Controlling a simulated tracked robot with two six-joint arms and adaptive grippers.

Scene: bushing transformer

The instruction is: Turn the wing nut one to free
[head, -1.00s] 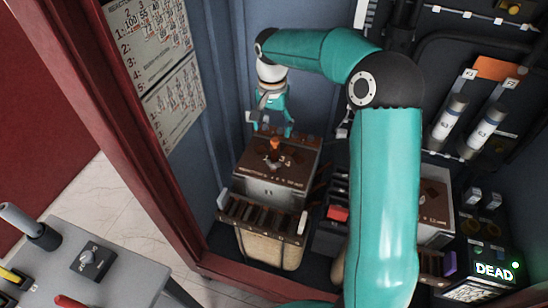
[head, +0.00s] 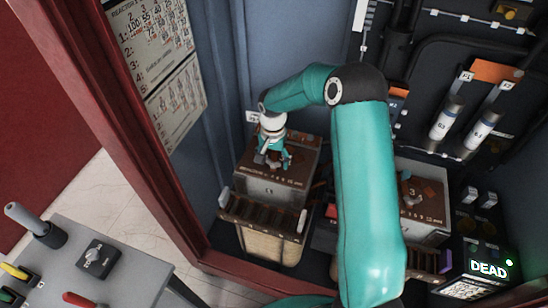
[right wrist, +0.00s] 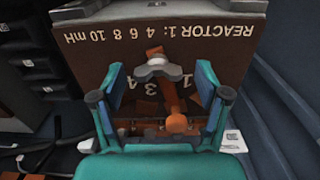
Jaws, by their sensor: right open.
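The grey wing nut (right wrist: 158,69) sits on a copper-coloured link (right wrist: 170,98) on the brown top of the box marked REACTOR 1 (right wrist: 95,58). In the right wrist view the open fingers of my right gripper (right wrist: 160,84) stand on either side of the nut, apart from it. The link ends in a round orange knob (right wrist: 177,123) nearer the palm. In the head view my right gripper (head: 271,160) is low over the brown top of the reactor box (head: 300,165) and hides the nut. My left gripper is not in view.
A second reactor box (head: 432,206) stands right of my arm, near a lit DEAD display (head: 488,269). A slatted rack (head: 262,217) fronts the first box. The red cabinet frame (head: 160,160) rises at left. A grey panel with switches (head: 97,258) is at lower left.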

